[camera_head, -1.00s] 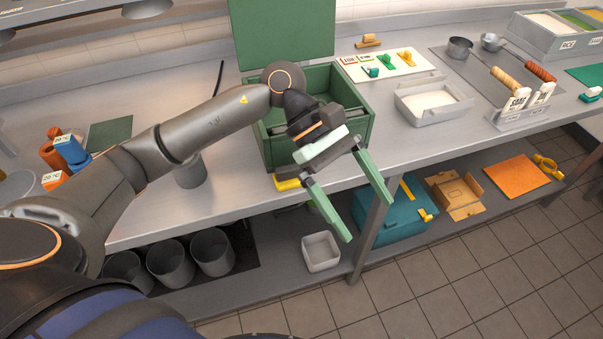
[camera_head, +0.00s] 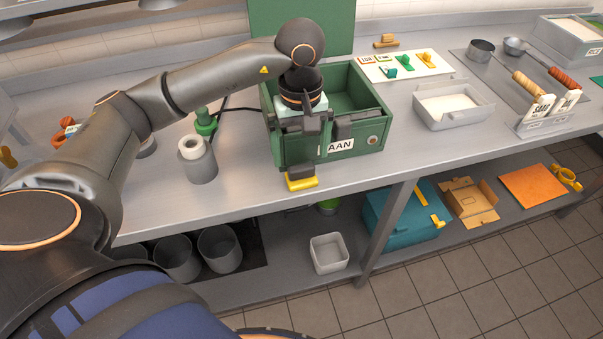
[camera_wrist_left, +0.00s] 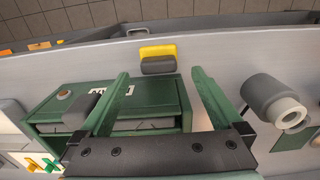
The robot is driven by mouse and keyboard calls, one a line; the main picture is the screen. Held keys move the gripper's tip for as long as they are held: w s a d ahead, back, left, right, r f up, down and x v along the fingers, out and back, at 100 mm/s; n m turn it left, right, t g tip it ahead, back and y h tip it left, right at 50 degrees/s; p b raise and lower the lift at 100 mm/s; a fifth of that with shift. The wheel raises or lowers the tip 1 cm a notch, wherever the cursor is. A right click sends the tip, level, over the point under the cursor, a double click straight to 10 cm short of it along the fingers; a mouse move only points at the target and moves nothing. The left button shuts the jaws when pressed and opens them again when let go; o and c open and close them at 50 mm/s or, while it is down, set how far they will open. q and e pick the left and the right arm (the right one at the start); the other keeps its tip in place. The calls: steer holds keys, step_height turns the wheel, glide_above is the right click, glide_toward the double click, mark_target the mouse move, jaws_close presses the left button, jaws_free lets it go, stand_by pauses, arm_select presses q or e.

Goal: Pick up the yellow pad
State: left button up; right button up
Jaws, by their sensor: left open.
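The yellow pad (camera_head: 302,184) lies on the counter near its front edge, just in front of the green box (camera_head: 356,146). It has a dark grey part beside the yellow strip. In the left wrist view the yellow pad (camera_wrist_left: 158,50) is beyond the fingertips, roughly centred between them. My left gripper (camera_head: 303,135) is over the front of the box, behind the pad. In the wrist view its green fingers (camera_wrist_left: 160,76) are spread with nothing between them. In the head view the green fingers are hard to separate from the box. My right gripper is not in view.
The box's lid (camera_head: 300,28) stands raised at the back. A grey canister (camera_head: 198,165) and a green bottle (camera_head: 205,122) stand left of the box. A white tray (camera_head: 452,104) is to the right. The counter edge drops to a lower shelf with a white bin (camera_head: 328,254).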

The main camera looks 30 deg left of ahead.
mark_target(302, 168)
arm_select(q)
steer(key=shift+d+f+p, duration=0.15)
steer(key=shift+f+p, duration=0.4)
steer(key=shift+f, duration=2.25)
steer(key=shift+c, duration=0.2)
steer(key=c, duration=1.2)
steer(key=shift+r, duration=0.1)
steer(key=shift+r, duration=0.5)
steer(key=s+d+r, duration=0.3)
steer(key=r, duration=0.1)
steer(key=s+d+r, duration=0.3)
steer(key=d+r, duration=0.1)
steer(key=s+d+r+b, duration=0.1)
steer(key=s+d+r, duration=0.2)
steer(key=r, duration=0.1)
steer(key=shift+s+d, duration=0.1)
steer(key=shift+d, duration=0.2)
